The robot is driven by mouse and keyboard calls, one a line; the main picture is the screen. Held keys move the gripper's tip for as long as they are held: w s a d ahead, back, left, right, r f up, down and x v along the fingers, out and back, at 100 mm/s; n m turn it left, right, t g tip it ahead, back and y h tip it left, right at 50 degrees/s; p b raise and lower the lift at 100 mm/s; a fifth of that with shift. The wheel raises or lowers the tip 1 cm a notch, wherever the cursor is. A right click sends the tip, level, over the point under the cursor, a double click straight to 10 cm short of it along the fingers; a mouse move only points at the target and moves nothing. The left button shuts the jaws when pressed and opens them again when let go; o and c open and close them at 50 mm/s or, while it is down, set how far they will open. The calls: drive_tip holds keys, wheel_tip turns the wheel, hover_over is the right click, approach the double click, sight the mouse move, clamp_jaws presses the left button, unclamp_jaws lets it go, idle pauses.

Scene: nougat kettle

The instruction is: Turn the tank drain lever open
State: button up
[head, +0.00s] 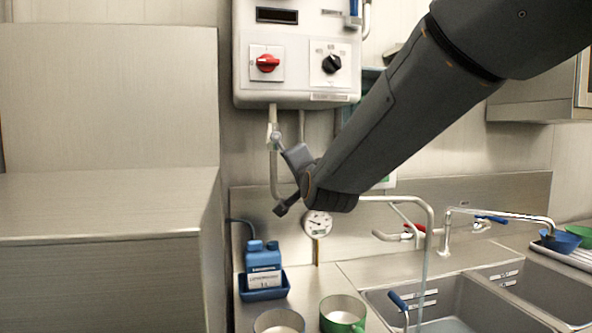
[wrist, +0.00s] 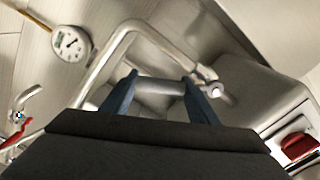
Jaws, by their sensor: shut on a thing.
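My gripper (wrist: 160,80) shows in the wrist view with its two blue fingers on either side of a short grey bar (wrist: 160,88), shut on it. The bar looks like a lever handle, next to a bent grey pipe (wrist: 103,62) and a round fitting (wrist: 215,89). In the head view my gripper is beside the pipe (head: 273,150) under the white wall tank (head: 297,88), and my wrist partly hides that area. The lever itself cannot be made out there, and its angle is unclear.
A dial gauge (head: 317,223) is on the wall just below my wrist. A blue bottle (head: 263,262) stands in a blue tray (head: 263,290). A green mug (head: 342,314) is on the counter. Taps and sinks are right; a steel cabinet (head: 110,200) is left.

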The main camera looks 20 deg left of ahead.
drive_tip(key=o, duration=1.5)
drive_tip(key=b+v, duration=0.2)
drive_tip(key=v, duration=0.5)
drive_tip(key=shift+s, duration=0.4)
drive_tip(key=shift+d, duration=0.1)
